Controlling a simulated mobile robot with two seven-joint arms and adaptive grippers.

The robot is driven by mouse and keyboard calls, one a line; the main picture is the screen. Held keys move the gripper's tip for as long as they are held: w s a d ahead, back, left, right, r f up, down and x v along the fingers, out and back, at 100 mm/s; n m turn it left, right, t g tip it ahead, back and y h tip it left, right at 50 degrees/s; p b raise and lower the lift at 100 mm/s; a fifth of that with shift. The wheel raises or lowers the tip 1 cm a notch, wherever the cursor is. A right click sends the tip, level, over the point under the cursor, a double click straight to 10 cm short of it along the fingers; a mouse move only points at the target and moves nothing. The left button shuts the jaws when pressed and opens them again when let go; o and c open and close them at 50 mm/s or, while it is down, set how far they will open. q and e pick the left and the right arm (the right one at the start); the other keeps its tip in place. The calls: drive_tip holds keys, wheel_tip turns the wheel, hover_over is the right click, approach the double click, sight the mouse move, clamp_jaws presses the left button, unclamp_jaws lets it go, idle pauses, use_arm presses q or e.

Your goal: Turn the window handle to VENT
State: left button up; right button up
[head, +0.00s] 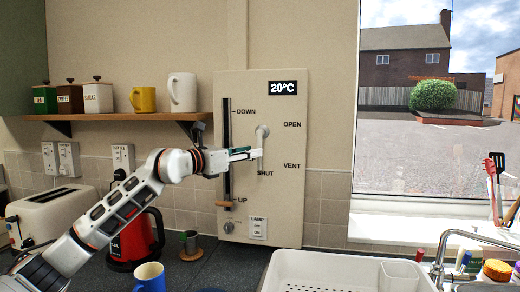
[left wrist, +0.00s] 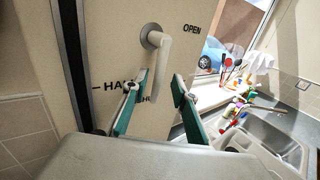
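The window handle (head: 262,132) is a pale lever on a round rose, mounted on a cream panel (head: 285,215). Its lever hangs down toward the SHUT label (head: 265,173); VENT (head: 292,166) and OPEN (head: 292,125) are printed to its right. The handle also shows in the left wrist view (left wrist: 163,62), with its lower end between the fingertips as seen there. My left gripper (head: 248,154) is at the lever's lower part; in the left wrist view its green-sided fingers (left wrist: 160,84) are apart. Contact with the lever cannot be told. My right gripper is not in view.
Left of the handle is a dark vertical slot with an UP/DOWN slider (head: 226,203). A shelf (head: 150,116) with mugs and canisters is further left. Below stand a red kettle (head: 135,240), a toaster (head: 50,212), a blue mug (head: 150,277) and a white drying rack (head: 340,262).

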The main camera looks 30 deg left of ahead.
use_arm(q)
drive_tip(key=shift+p+x, duration=0.35)
drive_tip(key=shift+x, duration=1.95)
drive_tip(key=shift+f, duration=0.1)
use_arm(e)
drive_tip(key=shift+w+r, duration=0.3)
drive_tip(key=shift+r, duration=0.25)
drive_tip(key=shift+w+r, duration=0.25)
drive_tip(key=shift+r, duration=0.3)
use_arm(q)
drive_tip(key=shift+c, duration=0.3)
drive_tip(key=c, duration=0.7)
clamp_jaws()
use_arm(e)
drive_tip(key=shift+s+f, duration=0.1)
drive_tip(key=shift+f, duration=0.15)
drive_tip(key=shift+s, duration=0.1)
